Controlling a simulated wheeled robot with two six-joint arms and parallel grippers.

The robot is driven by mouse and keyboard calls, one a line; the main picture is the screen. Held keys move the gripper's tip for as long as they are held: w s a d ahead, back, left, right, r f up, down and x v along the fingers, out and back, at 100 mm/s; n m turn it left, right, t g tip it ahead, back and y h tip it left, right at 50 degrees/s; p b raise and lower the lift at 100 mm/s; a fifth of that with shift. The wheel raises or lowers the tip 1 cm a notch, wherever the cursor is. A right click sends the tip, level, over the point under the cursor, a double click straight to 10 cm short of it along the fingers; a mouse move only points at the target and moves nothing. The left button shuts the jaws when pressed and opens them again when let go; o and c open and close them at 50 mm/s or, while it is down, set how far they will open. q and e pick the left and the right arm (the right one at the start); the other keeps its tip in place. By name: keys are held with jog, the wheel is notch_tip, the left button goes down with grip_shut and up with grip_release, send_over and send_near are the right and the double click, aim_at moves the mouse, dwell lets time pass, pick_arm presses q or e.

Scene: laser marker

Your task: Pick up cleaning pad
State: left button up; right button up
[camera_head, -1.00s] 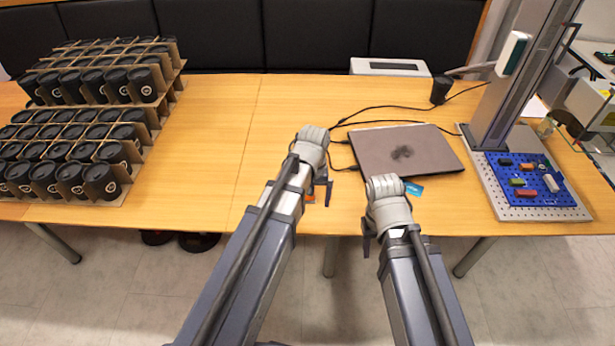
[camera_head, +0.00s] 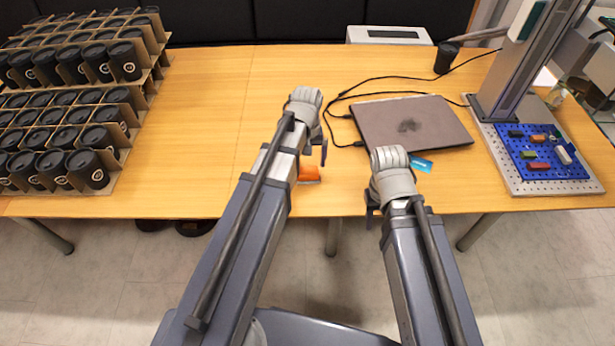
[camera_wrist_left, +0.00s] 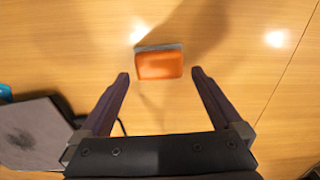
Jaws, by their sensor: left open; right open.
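The cleaning pad (camera_head: 308,173) is orange with a grey edge and lies on the wooden table near its front edge, partly hidden by my left arm in the head view. In the left wrist view the whole pad (camera_wrist_left: 160,64) shows just beyond my fingertips, roughly centred between them. My left gripper (camera_wrist_left: 160,74) is open and empty, above the table; it also shows in the head view (camera_head: 318,158). My right gripper (camera_head: 370,205) is at the table's front edge, right of the pad, with its fingers mostly hidden by the arm.
A closed laptop (camera_head: 440,125) with cables lies right of the pad, with a blue card (camera_head: 421,165) by its front edge. A metal stand on a perforated base (camera_head: 510,180) holds a blue tray at the right. Racks of black cups (camera_head: 60,125) fill the left. The table's middle left is clear.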

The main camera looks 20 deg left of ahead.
aim_at(308, 170)
pick_arm(q)
jog(key=shift+f+b, duration=2.65)
jog(key=shift+r, duration=0.1)
jog(key=c, duration=1)
jog(key=shift+r, duration=0.1)
notch_tip(308, 170, up, 10)
jog(key=p, duration=1)
